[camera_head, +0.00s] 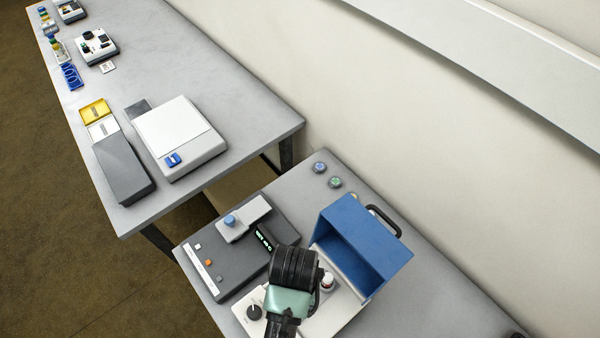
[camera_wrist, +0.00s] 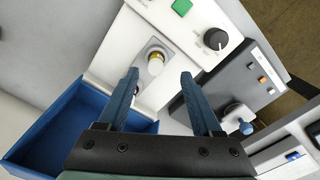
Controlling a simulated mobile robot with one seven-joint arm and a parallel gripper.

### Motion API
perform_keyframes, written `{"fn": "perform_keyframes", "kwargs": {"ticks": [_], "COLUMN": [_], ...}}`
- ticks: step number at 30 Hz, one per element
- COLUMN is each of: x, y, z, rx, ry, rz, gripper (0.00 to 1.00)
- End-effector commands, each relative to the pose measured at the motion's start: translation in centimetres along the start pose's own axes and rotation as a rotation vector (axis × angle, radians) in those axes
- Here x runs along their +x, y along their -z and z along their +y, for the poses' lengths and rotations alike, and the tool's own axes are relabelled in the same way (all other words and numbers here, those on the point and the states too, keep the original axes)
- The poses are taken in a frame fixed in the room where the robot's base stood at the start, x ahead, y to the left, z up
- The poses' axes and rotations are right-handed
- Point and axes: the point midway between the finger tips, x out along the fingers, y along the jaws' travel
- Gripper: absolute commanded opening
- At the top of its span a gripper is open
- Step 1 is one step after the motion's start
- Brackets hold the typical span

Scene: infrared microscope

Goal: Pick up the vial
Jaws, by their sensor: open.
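A small white vial with a gold-toned ring (camera_wrist: 155,62) stands in a round spot on a light plate of the white instrument (camera_wrist: 110,48). In the wrist view it shows just beyond and between the tips of my gripper (camera_wrist: 159,75), nearer the left finger, with no visible contact. My gripper is open and empty. In the head view, what appears to be the vial (camera_head: 328,281) shows right of my wrist, on the white instrument; my fingers are hidden there. A reddish-white bit beside the left finger is too covered to identify.
A blue open-fronted box-like lid (camera_head: 362,240) rises beside the instrument. A dark grey device (camera_head: 225,268) with a blue-knobbed arm stands to the left. Two small round caps (camera_head: 327,174) lie at the table's back. A second table (camera_head: 215,75) holds more devices.

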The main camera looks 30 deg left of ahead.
Motion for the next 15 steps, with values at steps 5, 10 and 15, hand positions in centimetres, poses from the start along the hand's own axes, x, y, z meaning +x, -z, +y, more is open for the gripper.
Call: {"fn": "perform_keyframes", "kwargs": {"ticks": [5, 10, 15], "x": [1.0, 2.8, 5.0], "y": [0.0, 0.2, 0.3], "z": [0.1, 0.5, 0.6], "rx": [0.001, 0.002, 0.001], "ry": [0.0, 0.0, 0.0], "rz": [0.0, -0.002, -0.001], "gripper": [0.67, 0.67, 0.67]}}
